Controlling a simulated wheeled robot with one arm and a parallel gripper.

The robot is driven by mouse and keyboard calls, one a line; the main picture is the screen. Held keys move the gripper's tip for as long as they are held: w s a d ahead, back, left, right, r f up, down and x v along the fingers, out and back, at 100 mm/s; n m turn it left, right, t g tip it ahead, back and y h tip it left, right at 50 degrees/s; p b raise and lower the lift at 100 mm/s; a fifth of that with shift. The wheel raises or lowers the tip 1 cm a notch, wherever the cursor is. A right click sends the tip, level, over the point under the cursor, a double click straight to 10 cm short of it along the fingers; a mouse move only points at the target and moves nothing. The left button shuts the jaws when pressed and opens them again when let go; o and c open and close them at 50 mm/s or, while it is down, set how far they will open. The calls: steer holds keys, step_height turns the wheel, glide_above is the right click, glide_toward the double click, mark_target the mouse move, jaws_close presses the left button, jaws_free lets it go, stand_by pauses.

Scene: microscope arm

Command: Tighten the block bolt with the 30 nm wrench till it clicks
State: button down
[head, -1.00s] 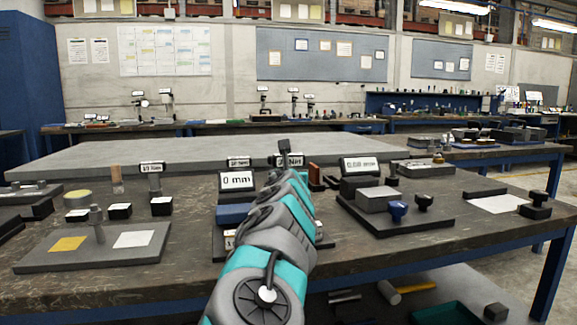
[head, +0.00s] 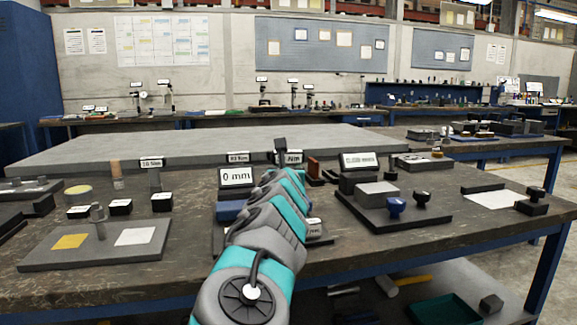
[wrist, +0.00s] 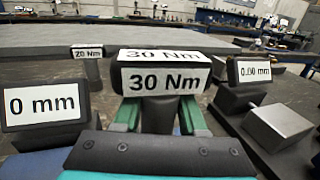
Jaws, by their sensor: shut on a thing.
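The 30 Nm wrench (wrist: 165,82) shows its black head block with white "30 Nm" labels in the wrist view. My gripper (wrist: 158,116) is shut on the grey part below that block, with a green finger on each side. In the head view the wrench's label (head: 291,157) shows just beyond my arm, which hides the gripper and the wrench's lower part. A grey plate (head: 50,257) at the left bears an upright post (head: 97,212). I cannot tell which part is the block bolt, nor whether the wrench touches anything.
A "0 mm" display (head: 236,177) stands left of my arm. A "0.000 mm" display (head: 360,160), a grey block (head: 376,194) and a blue knob (head: 395,207) are to the right. Labels for 10 Nm (head: 152,163) and 20 Nm (wrist: 87,53) stand behind.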

steer(key=shift+r+m+h+p, duration=0.3)
steer(key=shift+m+h+p, duration=0.25)
steer(key=shift+p, duration=0.4)
steer(key=shift+d+f+h+p, duration=0.1)
steer(key=shift+f+h+p, duration=0.1)
steer(key=shift+h+p, duration=0.35)
steer(key=shift+s+m+h+b, duration=0.1)
steer(key=shift+m+h+b, duration=0.3)
steer(key=shift+m, duration=0.15)
steer(key=shift+f+m+g+h, duration=0.15)
steer(key=shift+m+g+h, duration=0.15)
steer(key=shift+h, duration=0.3)
steer(key=shift+d+m+h, duration=0.15)
steer(key=shift+m+h, duration=0.15)
steer(key=shift+h, duration=0.2)
steer(key=shift+d+m+g+h, duration=0.3)
steer(key=shift+g+h, duration=0.1)
steer(key=shift+h, duration=0.2)
steer(key=shift+a, duration=0.2)
